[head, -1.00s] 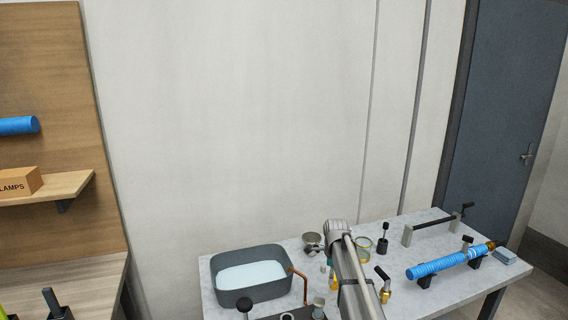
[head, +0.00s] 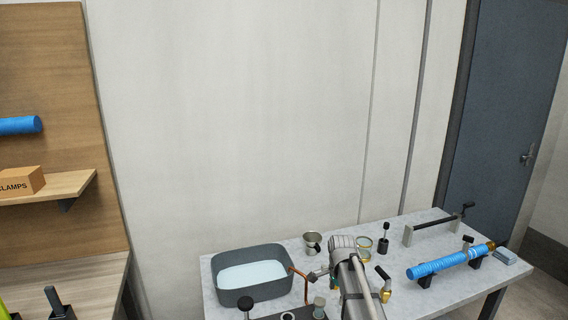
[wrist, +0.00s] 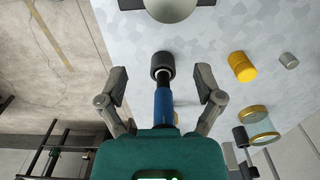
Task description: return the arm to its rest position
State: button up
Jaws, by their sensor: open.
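My gripper (wrist: 161,80) shows in the wrist view with its two grey fingers spread wide apart. A blue-handled tool with a black end (wrist: 163,68) appears between the fingers, and neither finger touches it in this view. I cannot tell how far below the fingers it lies. In the head view my arm (head: 352,275) reaches over the front middle of the grey table (head: 430,291). The gripper's fingers are not clear there.
On the table are a grey basin (head: 227,297) of pale liquid, a bent copper pipe (head: 300,285), a metal cup (head: 312,243), a glass jar (head: 364,249) and a blue roll on supports (head: 440,266). A yellow cylinder (wrist: 242,66) shows right of my gripper.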

jog(key=s+n, duration=1.4)
jog(key=s, duration=0.5)
jog(key=shift+a, duration=0.15)
dwell(0.4)
